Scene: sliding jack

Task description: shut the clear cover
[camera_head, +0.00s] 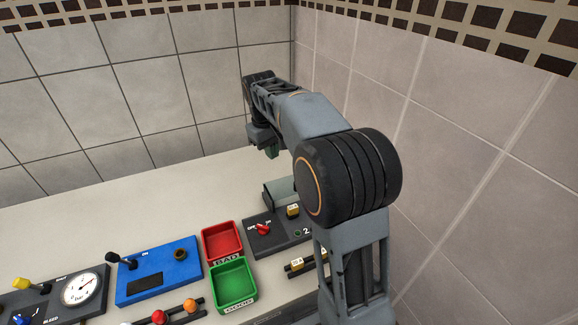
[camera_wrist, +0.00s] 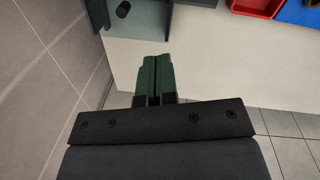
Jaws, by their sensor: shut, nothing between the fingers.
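A pale see-through panel that looks like the clear cover (camera_head: 281,191) stands raised at the back of a dark panel (camera_head: 258,243) with a red switch. Its hinge and exact tilt are hard to make out. My gripper (camera_head: 271,152) is above and behind it, pointing down, apart from it as far as I can tell. In the wrist view, my gripper's green fingers (camera_wrist: 152,70) are together and empty over the bare counter. A grey-blue piece (camera_wrist: 150,22) at the top left there may be part of the cover; most of it is cut off.
A red tray (camera_head: 222,241) and a green tray (camera_head: 233,284) sit left of the dark panel. A blue box (camera_head: 158,270) with a lever and a gauge panel (camera_head: 60,298) lie further left. Tiled walls close off the back and right. The counter behind the devices is clear.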

